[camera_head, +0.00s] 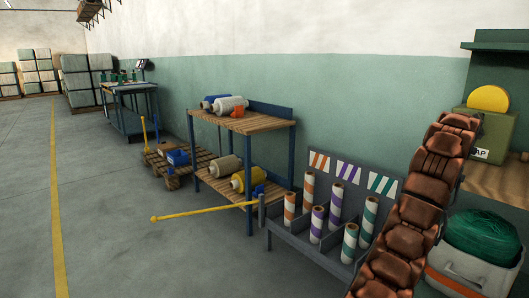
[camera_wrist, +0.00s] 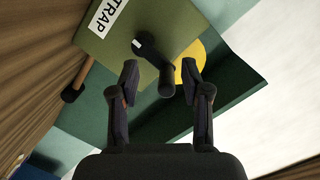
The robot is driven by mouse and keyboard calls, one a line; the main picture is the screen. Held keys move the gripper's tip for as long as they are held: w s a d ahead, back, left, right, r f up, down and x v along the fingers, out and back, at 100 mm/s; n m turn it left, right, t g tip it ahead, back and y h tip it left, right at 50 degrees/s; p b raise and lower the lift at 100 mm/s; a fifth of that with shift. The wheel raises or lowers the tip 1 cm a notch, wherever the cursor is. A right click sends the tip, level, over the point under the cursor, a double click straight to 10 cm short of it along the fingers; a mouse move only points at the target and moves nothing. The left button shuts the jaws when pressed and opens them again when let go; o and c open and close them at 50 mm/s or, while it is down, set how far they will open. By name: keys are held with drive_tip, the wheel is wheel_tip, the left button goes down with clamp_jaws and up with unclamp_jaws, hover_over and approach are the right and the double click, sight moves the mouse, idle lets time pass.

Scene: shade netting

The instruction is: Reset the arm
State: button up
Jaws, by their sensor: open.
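My gripper (camera_wrist: 160,82) shows in the wrist view with its two dark fingers apart and nothing clamped between them. A dark crank-like handle (camera_wrist: 165,82) on an olive-green box (camera_wrist: 112,32) appears in line with the gap between the fingertips; I cannot tell whether it touches them. The box bears a white label ending in "TRAP". In the head view, my copper-brown arm (camera_head: 415,215) rises on the right and hides part of the same box (camera_head: 492,130). My gripper is not visible there.
A yellow disc (camera_head: 488,98) sits at the box's top, under a green shelf (camera_head: 505,45). The box stands on a wooden bench (camera_head: 500,183). Left of my arm, a grey rack (camera_head: 308,240) holds several striped rolls. A yellow bar (camera_head: 200,212) juts over the floor. Floor at left is clear.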

drive_tip(key=w+a+n+y+p, duration=0.6)
drive_tip(key=w+a+y+p, duration=0.45)
drive_tip(key=a, duration=0.45)
drive_tip(key=s+a+r+n+g+y+p, duration=0.1)
drive_tip(key=s+a+r+n+y+p, duration=0.2)
drive_tip(key=a, duration=0.6)
drive_tip(key=s+a+r+n+g+y+p, duration=0.1)
drive_tip(key=s+a+r+n+p, duration=0.2)
drive_tip(key=a, duration=0.6)
drive_tip(key=s+a+r+n+g+y+p, duration=0.2)
drive_tip(key=s+a+p, duration=0.25)
drive_tip(key=a, duration=0.45)
drive_tip(key=s+a+n+g+h+p, duration=0.15)
drive_tip(key=s+a+p, duration=0.25)
drive_tip(key=s, duration=0.6)
drive_tip(key=s+a+n+g+p, duration=0.2)
drive_tip(key=s+a+n+p, duration=0.15)
drive_tip(key=s, duration=0.75)
drive_tip(key=s+d+f+g+h+p, duration=0.1)
drive_tip(key=s+p, duration=0.3)
drive_tip(key=s, duration=0.9)
drive_tip(key=s+d+f+g+h+p, duration=0.1)
drive_tip(key=s+f+g+p, duration=0.1)
drive_tip(key=s, duration=1.1)
drive_tip(key=shift+s+d+f+g+p, duration=0.2)
drive_tip(key=shift+s+g+p, duration=0.2)
drive_tip(key=shift+g+p, duration=0.45)
drive_tip(key=shift+c, duration=0.5)
